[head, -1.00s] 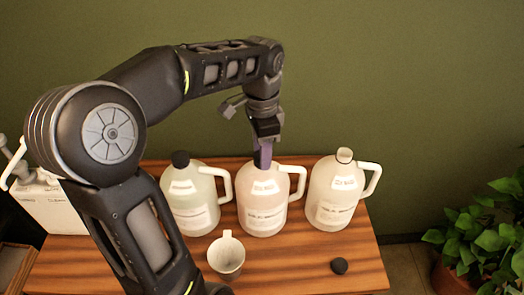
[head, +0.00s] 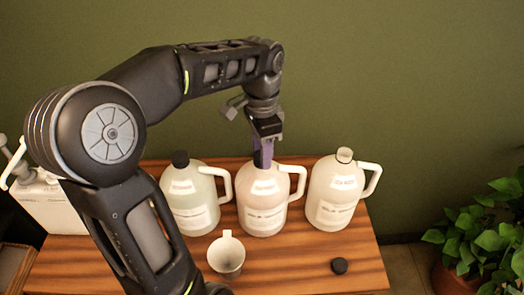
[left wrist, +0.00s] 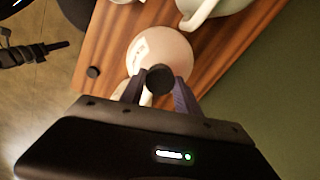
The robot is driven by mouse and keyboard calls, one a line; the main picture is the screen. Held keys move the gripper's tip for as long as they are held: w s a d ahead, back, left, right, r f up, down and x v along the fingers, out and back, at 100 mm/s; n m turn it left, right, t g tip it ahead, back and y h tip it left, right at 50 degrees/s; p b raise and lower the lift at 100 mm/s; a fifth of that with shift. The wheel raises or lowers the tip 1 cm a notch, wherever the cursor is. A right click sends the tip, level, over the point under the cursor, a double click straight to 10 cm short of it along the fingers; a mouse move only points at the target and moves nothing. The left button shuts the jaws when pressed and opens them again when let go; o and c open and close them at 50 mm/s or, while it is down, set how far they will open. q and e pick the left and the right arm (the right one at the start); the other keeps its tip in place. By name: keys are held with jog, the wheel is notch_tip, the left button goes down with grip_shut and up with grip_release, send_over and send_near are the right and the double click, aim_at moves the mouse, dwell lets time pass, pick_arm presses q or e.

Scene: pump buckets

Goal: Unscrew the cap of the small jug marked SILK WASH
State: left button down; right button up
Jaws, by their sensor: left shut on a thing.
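Three translucent jugs stand in a row on the wooden table: a left jug (head: 190,205) with a black cap (head: 180,158), a pinkish middle jug (head: 262,208), and a right jug (head: 333,205) with a pale, bare neck. Their labels are too blurred to read surely. My left gripper (head: 262,155) points down over the middle jug, its purple fingers shut on that jug's dark cap (left wrist: 160,79). The left wrist view shows the cap between the fingertips, over the jug (left wrist: 158,47). A dark part of mine at that view's left edge may be my right gripper (left wrist: 58,46); its jaws are unclear.
A white cup (head: 226,257) stands in front of the jugs. A loose black cap (head: 339,265) lies at the table's front right. A white pump container (head: 48,208) is at the far left, and a leafy plant (head: 485,235) at the right.

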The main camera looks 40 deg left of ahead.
pick_arm(q)
jog(key=n, duration=0.6)
jog(key=shift+n, duration=0.3)
jog(key=n, duration=0.3)
jog(key=shift+n, duration=0.3)
jog(key=n, duration=0.3)
jog(key=shift+r+n+b, duration=0.1)
jog(key=shift+n+b, duration=0.2)
jog(key=shift+n, duration=0.1)
jog(key=c, duration=0.9)
grip_release()
